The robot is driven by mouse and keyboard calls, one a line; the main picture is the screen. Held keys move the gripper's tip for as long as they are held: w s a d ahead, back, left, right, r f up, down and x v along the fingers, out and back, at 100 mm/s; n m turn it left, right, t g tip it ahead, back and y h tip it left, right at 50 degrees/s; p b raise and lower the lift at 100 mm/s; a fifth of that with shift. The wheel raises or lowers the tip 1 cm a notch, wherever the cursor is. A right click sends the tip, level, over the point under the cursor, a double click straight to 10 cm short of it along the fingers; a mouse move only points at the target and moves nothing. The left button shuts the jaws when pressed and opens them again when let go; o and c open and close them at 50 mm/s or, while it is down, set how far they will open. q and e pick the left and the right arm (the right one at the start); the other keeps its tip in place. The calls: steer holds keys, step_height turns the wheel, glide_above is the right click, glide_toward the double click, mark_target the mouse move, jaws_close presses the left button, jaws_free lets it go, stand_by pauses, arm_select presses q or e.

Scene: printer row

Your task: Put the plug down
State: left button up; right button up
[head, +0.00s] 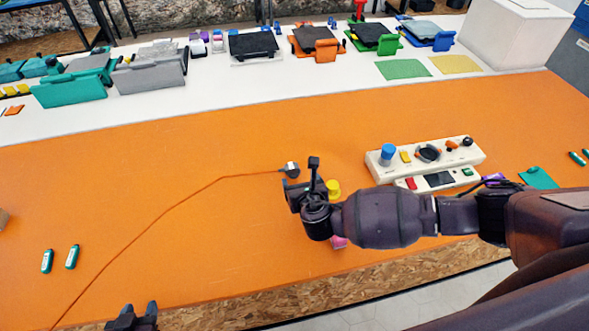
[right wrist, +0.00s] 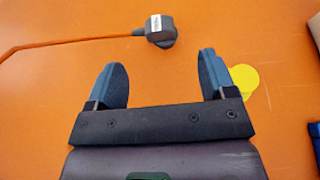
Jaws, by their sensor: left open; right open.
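The dark plug (head: 291,169) with a white label lies on the orange table top, at the end of a thin orange cable (head: 170,208). The right wrist view shows the plug (right wrist: 161,31) just beyond my fingertips, apart from them. My right gripper (head: 296,188) is open and empty above the table beside the plug; its two blue fingers (right wrist: 160,72) stand wide apart. My left gripper (head: 138,312) is open at the bottom edge of the head view, far from the plug.
A yellow disc (head: 334,187) lies right of my right gripper. A white control panel (head: 470,157) with knobs stands further right. Two green cylinders (head: 71,257) lie at left. A pink object (head: 339,242) is partly hidden under my right arm. The table's middle left is clear except for the cable.

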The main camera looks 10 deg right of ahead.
mark_target(293, 166)
steer(key=shift+b+x, duration=0.65)
steer(key=shift+x, duration=4.75)
steer(key=shift+a, duration=0.1)
steer(key=c, duration=1.1)
